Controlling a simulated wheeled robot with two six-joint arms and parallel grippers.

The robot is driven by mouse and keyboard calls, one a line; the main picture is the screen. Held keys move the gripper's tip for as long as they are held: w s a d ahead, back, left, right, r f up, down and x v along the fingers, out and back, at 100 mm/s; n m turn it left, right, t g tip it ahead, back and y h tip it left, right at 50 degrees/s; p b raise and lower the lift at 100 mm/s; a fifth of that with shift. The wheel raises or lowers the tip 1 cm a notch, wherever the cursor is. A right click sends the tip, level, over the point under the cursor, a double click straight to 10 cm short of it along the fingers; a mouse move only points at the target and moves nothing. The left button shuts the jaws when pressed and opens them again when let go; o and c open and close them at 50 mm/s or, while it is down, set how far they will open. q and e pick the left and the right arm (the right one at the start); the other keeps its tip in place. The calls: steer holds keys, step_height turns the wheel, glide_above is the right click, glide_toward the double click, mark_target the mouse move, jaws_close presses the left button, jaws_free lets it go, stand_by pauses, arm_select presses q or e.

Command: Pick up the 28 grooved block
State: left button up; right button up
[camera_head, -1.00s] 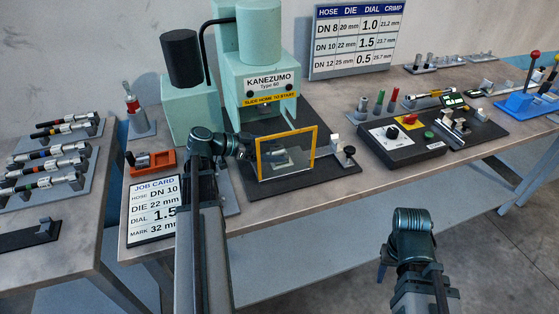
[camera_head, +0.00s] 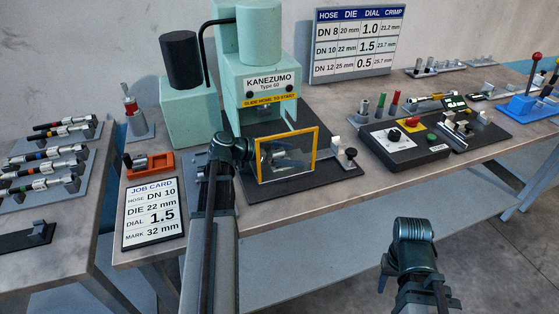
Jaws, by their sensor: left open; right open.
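I cannot make out the number 28 on any block, so I cannot single out the 28 grooved block. A grey plate with small grey pieces (camera_head: 199,183) lies left of my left arm and is partly covered by it. My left gripper (camera_head: 284,158) reaches right from its wrist and shows through the clear yellow-framed guard (camera_head: 316,150) in front of the press. It is open, and I see nothing clearly held. My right gripper (camera_head: 384,272) is low in front of the table, mostly hidden by its own arm, away from the blocks.
The green press (camera_head: 262,75) stands behind the guard. The job card (camera_head: 152,214) and an orange tray (camera_head: 150,165) lie left. A control box (camera_head: 402,150) and small fixtures stand right. Hoses (camera_head: 45,168) lie on the left table. The front table strip is mostly clear.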

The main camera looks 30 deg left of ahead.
arm_select(q)
jaws_close()
stand_by(0.3)
steer(key=shift+r, duration=0.2)
step_height(320, 180, up, 18)
steer(key=p, duration=1.8)
steer(key=shift+f, duration=0.15)
